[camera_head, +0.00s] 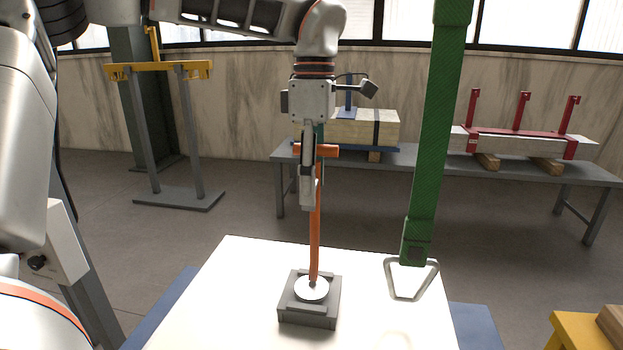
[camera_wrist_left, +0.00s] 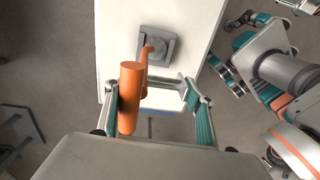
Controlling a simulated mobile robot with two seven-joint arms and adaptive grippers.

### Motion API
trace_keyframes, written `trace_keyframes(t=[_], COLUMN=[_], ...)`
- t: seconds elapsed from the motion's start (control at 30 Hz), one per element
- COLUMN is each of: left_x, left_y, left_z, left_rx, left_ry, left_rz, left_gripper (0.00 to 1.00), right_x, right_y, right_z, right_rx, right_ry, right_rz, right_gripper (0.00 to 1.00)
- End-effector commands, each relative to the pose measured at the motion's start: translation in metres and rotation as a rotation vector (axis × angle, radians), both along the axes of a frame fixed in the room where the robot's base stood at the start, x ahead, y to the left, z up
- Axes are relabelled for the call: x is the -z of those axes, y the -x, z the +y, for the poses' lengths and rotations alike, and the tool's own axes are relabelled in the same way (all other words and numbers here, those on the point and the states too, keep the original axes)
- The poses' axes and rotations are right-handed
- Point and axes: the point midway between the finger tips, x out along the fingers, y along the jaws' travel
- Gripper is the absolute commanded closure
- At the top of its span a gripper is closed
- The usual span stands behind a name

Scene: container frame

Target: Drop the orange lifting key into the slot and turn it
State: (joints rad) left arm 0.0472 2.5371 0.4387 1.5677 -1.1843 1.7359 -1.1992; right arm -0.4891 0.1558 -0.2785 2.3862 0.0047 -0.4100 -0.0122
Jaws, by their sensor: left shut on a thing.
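The orange lifting key (camera_head: 315,220) stands upright, with a crossbar on top and a long shaft below. My left gripper (camera_head: 308,190) is shut on it near the crossbar; the thick orange bar (camera_wrist_left: 130,97) lies by one finger in the left wrist view. The shaft's lower end meets the pale disc (camera_head: 312,289) on the grey slot block (camera_head: 308,312). I cannot tell whether the tip is inside the slot. The block also shows beyond the key in the left wrist view (camera_wrist_left: 166,32). My right gripper (camera_wrist_left: 232,48) shows partly at the right there; its jaws are unclear.
The block stands on a white table (camera_head: 240,275). A green strap (camera_head: 436,130) with a metal triangle ring (camera_head: 412,280) hangs to the right of the key. A grey bench (camera_head: 480,175) with loads stands behind. A yellow-topped stand (camera_head: 160,70) is at the back left.

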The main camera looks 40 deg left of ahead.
Motion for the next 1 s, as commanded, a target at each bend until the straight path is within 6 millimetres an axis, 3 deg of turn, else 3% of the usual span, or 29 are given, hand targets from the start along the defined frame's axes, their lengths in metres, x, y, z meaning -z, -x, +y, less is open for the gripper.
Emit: trace_keyframes(t=[0.47, 0.5, 0.53, 0.57, 1.0], left_x=[-0.0028, -0.0028, -0.0027, -0.0026, -0.0064], left_y=[-0.0004, -0.0004, -0.0003, -0.0003, -0.0009], left_z=[-0.0003, -0.0003, -0.0004, -0.0004, 0.0005], left_rx=[0.007, 0.006, 0.006, 0.006, 0.004], left_ry=[0.001, 0.001, 0.001, 0.001, -0.002], left_rz=[-0.005, -0.005, -0.005, -0.005, -0.001], left_gripper=[1.0, 0.38, 0.31, 0.27, 0.27], right_x=[-0.0028, -0.0028, -0.0028, -0.0028, -0.002], right_y=[-0.0015, -0.0015, -0.0015, -0.0016, 0.0001], right_z=[0.0001, 0.0001, 0.0001, 0.0, -0.0007], right_rx=[0.011, 0.011, 0.011, 0.011, 0.004], right_ry=[-0.008, -0.008, -0.008, -0.008, -0.003], right_rz=[-0.003, -0.003, -0.003, -0.003, -0.002], right_gripper=[0.6, 0.6, 0.6, 0.6, 0.6])
